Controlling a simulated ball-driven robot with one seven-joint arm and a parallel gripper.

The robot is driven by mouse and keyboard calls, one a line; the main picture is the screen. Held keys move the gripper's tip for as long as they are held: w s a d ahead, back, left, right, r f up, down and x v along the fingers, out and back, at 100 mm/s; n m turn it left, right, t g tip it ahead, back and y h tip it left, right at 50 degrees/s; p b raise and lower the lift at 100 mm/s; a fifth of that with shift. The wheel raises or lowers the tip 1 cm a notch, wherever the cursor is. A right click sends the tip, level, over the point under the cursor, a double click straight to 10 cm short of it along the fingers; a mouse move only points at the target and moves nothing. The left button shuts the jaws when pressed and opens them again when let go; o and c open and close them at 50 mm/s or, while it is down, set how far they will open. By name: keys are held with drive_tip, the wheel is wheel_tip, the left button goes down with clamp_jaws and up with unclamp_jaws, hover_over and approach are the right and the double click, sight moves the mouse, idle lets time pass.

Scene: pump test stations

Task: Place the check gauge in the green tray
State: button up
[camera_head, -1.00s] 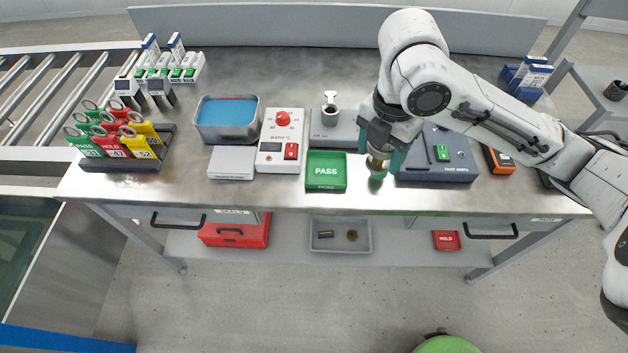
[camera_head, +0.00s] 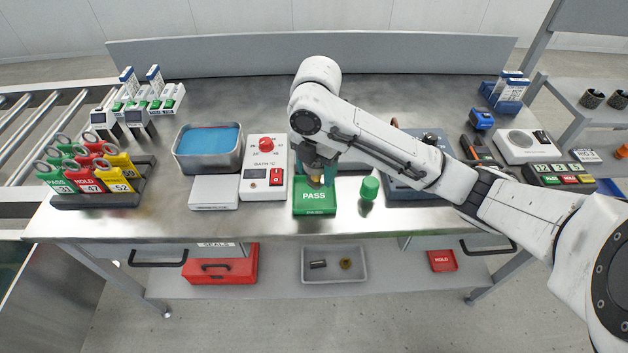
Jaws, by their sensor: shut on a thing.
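My gripper (camera_head: 315,176) points down over the far part of the green tray (camera_head: 313,211) marked PASS. Its teal fingers are shut on a small brass-coloured piece, which looks like the check gauge (camera_head: 315,183). Only the lower part of the gauge shows between the fingers. I cannot tell whether it touches the tray floor or hangs just above it. The tray lies near the front edge of the steel bench, and my arm and gripper hide its far side.
A green cylinder (camera_head: 369,188) stands right of the tray. The white bath controller (camera_head: 264,170) stands close on the left, with a water bath (camera_head: 208,150) beyond. A dark blue test unit (camera_head: 405,190) lies right, partly under my arm. The bench front strip is clear.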

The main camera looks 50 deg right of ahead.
sight(314, 179)
drive_tip(key=shift+w+f, duration=0.3)
drive_tip(key=shift+f, duration=0.15)
drive_tip(key=shift+d+f, duration=0.1)
drive_tip(key=shift+f, duration=1.4)
drive_tip(key=shift+f, duration=0.15)
drive_tip(key=o, duration=1.3)
